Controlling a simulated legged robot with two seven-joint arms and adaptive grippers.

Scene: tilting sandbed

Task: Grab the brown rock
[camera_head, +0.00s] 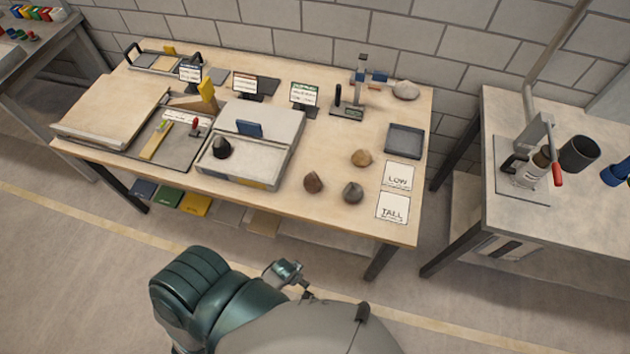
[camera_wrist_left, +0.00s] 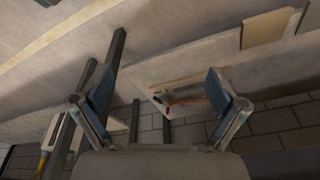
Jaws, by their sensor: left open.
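The brown rock (camera_head: 313,182) is a dark reddish-brown, pointed stone. It lies on the wooden table (camera_head: 340,215) near its front edge, right of the sand tray. A tan rock (camera_head: 361,157) and a dark grey rock (camera_head: 353,192) lie to its right. My left gripper (camera_wrist_left: 158,97) is open and empty in the left wrist view, its two fingers wide apart. In the head view my left gripper (camera_head: 289,273) shows low in front of the table, apart from the rock. I cannot make out the brown rock in the wrist view. My right gripper is not in view.
The sand tray (camera_head: 282,160) holds a black rock (camera_head: 222,147). Cards reading LOW (camera_head: 397,177) and TALL (camera_head: 392,208) lie at the right front, below a grey tray (camera_head: 404,141). A pale rock (camera_head: 405,90) is at the back. Floor in front is clear.

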